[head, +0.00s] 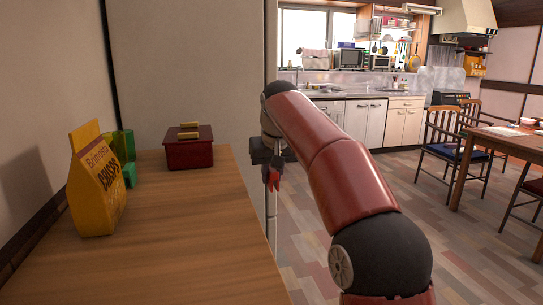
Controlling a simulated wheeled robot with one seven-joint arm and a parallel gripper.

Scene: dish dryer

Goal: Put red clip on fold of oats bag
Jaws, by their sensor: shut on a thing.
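My gripper (272,181) is just past the right edge of the wooden counter, in the middle of the head view, pointing down. It is shut on a small red clip (274,180), held clear of the counter.
A dark red lidded box (189,153) with yellowish pieces on top sits at the counter's back. The front of the counter (170,255) is bare. A table (508,143) and chairs stand far right.

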